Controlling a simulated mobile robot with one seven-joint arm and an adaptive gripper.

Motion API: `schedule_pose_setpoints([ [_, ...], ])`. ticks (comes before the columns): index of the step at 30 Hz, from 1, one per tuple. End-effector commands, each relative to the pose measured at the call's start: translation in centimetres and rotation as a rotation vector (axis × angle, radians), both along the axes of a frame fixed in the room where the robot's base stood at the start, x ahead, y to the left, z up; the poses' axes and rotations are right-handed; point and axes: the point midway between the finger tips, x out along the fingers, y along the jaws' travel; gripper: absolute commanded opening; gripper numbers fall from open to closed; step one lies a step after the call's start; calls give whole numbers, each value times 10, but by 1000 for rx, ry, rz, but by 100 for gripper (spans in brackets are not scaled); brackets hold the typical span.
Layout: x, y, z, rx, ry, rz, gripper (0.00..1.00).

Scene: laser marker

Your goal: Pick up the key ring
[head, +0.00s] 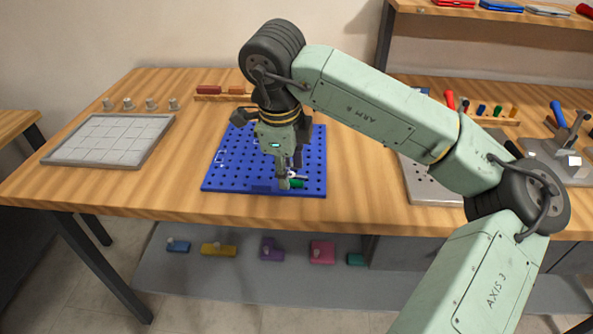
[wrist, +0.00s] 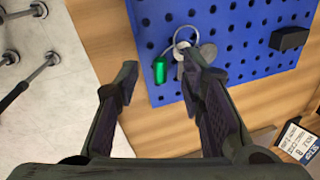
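The key ring (wrist: 185,36) lies on the blue perforated board (wrist: 227,66), near the board's edge in the wrist view. It is a thin metal ring with a green tag (wrist: 160,70) and round silvery pieces (wrist: 208,51). In the head view the green tag (head: 297,184) shows at the board's front edge, partly behind my gripper (head: 290,177). In the wrist view my gripper (wrist: 160,64) is open, with nothing held between its fingers. The green tag shows between the fingertips; the right fingertip overlaps part of the silvery pieces. Whether it touches them I cannot tell.
A black block (wrist: 289,38) sits on the board. A grey tiled tray (head: 108,139) stands to the left on the wooden table (head: 160,190), with small knobbed pieces behind it. A perforated metal plate (head: 432,184) lies to the right. Table wood is clear left of the board.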

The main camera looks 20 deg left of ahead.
Motion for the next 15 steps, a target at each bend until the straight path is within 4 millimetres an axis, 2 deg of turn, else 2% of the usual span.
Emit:
schedule_pose_setpoints([
  [6, 5, 1, -22, 2, 1, 1, 36],
  [13, 5, 1, -25, 2, -1, 1, 36],
  [15, 5, 1, -25, 2, -1, 1, 32],
])
